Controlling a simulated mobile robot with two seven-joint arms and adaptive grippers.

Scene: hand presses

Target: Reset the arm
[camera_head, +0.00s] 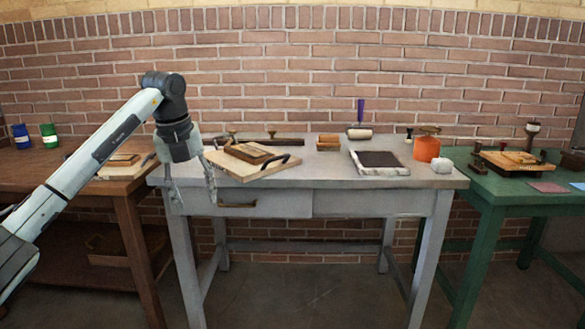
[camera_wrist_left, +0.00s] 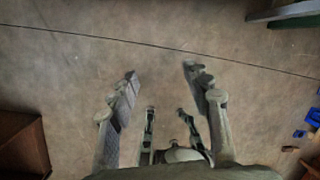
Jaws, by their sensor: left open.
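My left arm comes in from the left in the head view and bends down at the wrist. My left gripper (camera_head: 193,196) hangs pointing down in front of the grey table's (camera_head: 330,178) left front edge. Its fingers are apart with nothing between them. In the left wrist view the open fingers (camera_wrist_left: 160,95) show above bare floor (camera_wrist_left: 210,45). My right arm and gripper are in neither view.
On the grey table are a wooden board (camera_head: 240,168) with a black handle, a dark slab (camera_head: 376,159), an orange container (camera_head: 427,148) and a purple-handled roller (camera_head: 360,128). A brown table (camera_head: 127,187) stands left, a green one (camera_head: 510,190) right.

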